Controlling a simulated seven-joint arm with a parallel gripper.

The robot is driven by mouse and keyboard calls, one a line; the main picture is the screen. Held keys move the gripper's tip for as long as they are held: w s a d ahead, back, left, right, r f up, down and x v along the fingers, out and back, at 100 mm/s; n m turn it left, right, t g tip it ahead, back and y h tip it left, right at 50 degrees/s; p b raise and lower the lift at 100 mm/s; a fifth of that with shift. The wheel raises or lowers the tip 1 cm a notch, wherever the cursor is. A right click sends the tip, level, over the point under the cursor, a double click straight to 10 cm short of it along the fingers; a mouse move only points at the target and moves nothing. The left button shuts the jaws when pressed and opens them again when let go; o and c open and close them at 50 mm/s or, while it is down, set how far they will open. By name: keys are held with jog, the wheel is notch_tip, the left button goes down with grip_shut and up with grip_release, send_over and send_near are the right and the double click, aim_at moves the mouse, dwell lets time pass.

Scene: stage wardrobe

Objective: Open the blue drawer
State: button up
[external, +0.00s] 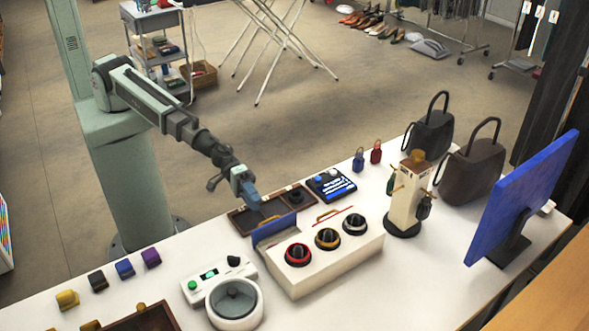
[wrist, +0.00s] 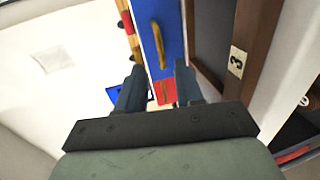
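The blue drawer front (external: 273,229) shows at the left end of the white box with three knobs, on its side toward my arm. In the wrist view the blue front (wrist: 172,28) has a yellow handle (wrist: 157,45). I cannot tell how far the drawer stands out. My gripper (external: 251,201) is just above and behind the blue front in the external view. In the wrist view my gripper (wrist: 159,84) is open, fingers apart, with a red patch (wrist: 165,92) and the lower end of the blue front showing between them. The handle lies beyond the fingertips.
A control panel (external: 331,185), a white dial device (external: 234,303), a key stand (external: 407,200) and bags (external: 470,170) share the table.

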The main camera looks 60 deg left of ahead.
jog(key=x, duration=0.6)
jog(key=shift+d, duration=0.2)
jog(key=shift+c, duration=0.3)
grip_shut()
dwell(0.8)
